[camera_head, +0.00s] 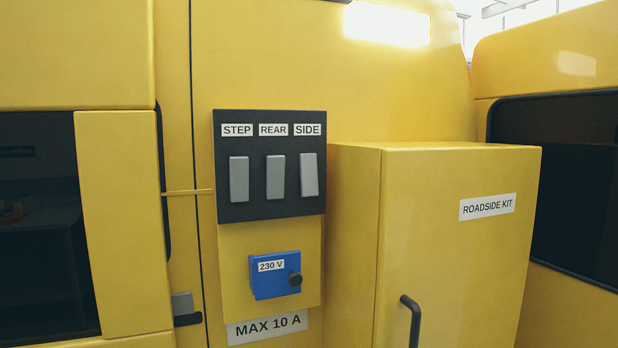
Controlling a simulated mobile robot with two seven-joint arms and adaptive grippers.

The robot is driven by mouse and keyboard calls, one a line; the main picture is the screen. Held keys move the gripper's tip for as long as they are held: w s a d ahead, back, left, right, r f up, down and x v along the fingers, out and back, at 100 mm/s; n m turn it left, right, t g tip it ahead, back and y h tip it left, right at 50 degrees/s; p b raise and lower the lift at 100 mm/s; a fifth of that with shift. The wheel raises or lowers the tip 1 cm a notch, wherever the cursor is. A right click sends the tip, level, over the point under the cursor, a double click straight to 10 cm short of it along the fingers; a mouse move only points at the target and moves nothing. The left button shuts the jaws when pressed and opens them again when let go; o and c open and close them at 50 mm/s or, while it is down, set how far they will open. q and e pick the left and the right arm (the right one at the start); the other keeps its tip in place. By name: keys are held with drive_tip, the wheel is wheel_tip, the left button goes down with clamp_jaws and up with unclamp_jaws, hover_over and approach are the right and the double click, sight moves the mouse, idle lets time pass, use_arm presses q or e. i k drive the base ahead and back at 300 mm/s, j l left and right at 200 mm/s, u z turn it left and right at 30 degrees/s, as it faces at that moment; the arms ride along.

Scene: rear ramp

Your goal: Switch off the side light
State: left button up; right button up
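A dark switch panel (270,212) is mounted on the yellow wall at the picture's centre. It carries three grey rocker switches in a row. The SIDE switch (309,177) is the rightmost, under the label SIDE (308,130). It looks lighter and sits at a different tilt from the STEP switch (239,180) and the REAR switch (275,177). A bright lit lamp (387,25) shows high on the wall; which switch it belongs to cannot be told. Neither of my grippers is in view.
A yellow cabinet labelled ROADSIDE KIT (450,230) juts out right of the panel, with a dark handle (412,320). Dark windows flank both sides.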

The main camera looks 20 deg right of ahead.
sight(308, 165)
drive_tip(key=i+j, duration=0.5)
drive_tip(key=i, duration=0.15)
drive_tip(key=i+j, duration=0.5)
drive_tip(key=i, duration=0.2)
drive_tip(key=z, duration=1.25)
